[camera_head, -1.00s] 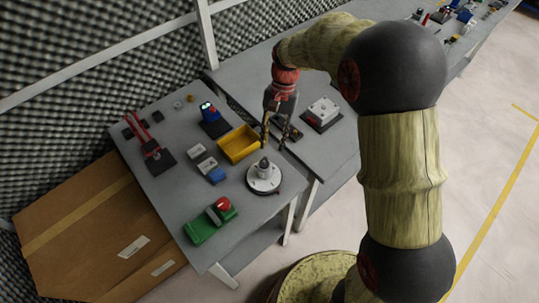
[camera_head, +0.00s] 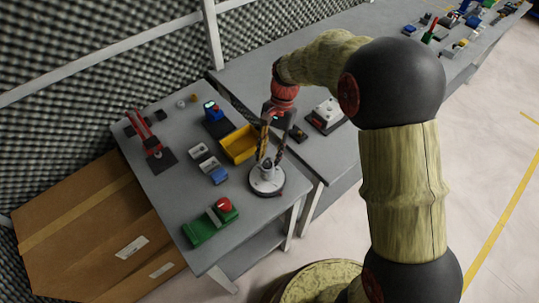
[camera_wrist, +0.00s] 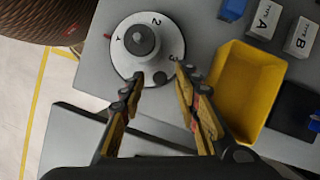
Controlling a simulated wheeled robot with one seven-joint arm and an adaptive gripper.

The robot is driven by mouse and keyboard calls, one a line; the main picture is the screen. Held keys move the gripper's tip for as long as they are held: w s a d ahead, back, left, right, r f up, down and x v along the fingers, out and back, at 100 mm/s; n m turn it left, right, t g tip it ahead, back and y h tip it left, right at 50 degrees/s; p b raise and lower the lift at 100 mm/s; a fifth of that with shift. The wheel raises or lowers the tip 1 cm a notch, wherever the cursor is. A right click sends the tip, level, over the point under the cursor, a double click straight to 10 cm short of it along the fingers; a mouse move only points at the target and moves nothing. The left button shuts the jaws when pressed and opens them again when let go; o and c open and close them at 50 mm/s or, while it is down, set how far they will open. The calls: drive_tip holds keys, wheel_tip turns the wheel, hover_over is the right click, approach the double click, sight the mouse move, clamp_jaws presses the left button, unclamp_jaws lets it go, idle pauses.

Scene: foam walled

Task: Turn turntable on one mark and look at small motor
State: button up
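The turntable (camera_head: 266,184) is a round white disc on a dark base near the right edge of the nearer table. A small dark knob (camera_wrist: 160,78) sits near the rim. My gripper (camera_wrist: 158,73) is open, with its fingertips on either side of this knob. In the head view, my gripper (camera_head: 270,160) reaches down to the turntable.
A yellow bin (camera_head: 239,145) stands close behind the turntable. A green box with a red button (camera_head: 208,226) is in front. A grey-white device (camera_head: 327,113) is on the adjoining table.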

drive_tip(key=shift+c, duration=1.4)
clamp_jaws()
